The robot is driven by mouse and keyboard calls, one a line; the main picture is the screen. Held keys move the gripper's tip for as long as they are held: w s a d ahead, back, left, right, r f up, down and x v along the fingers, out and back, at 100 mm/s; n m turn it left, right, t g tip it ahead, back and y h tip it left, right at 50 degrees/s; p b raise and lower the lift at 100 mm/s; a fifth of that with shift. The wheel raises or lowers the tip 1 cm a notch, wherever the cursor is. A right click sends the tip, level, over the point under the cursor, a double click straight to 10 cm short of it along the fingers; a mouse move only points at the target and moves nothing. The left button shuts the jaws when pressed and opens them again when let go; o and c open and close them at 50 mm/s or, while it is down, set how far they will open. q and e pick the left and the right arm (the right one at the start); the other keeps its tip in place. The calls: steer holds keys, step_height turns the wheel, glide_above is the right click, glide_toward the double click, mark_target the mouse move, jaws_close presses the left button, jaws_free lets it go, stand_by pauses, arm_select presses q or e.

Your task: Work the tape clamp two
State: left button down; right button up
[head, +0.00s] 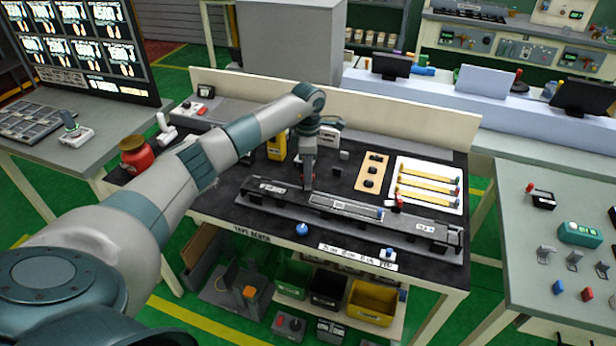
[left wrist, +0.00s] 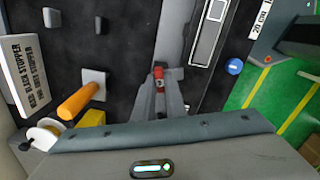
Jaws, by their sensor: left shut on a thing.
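My left gripper (head: 307,186) reaches down to the long grey and black tape fixture (head: 425,228) on the black bench top, near the fixture's left part. In the left wrist view the fingers (left wrist: 160,92) are shut on a small red piece (left wrist: 158,73), which looks like a clamp lever. The fingers hide most of it, and its position cannot be told. I cannot read a number on it. A framed grey strip (head: 346,207) lies along the fixture to the right of the gripper and shows in the left wrist view (left wrist: 207,35). My right gripper is not in view.
A blue knob (head: 302,229) stands in front of the fixture. Behind it are a wooden block with black knobs (head: 363,183) and a white tray of yellow strips (head: 399,164). In the left wrist view, an orange handle (left wrist: 78,101) and white box (left wrist: 24,75) are left of the fingers.

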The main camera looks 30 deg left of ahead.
arm_select(q)
steer(key=n+b, duration=0.3)
steer(key=n, duration=0.2)
steer(key=shift+f+n, duration=0.1)
steer(key=shift+n, duration=0.2)
steer(key=shift+n+b, duration=0.7)
steer(key=shift+n, duration=1.5)
steer(key=shift+r, duration=0.2)
steer(key=c, duration=1.8)
jaws_free()
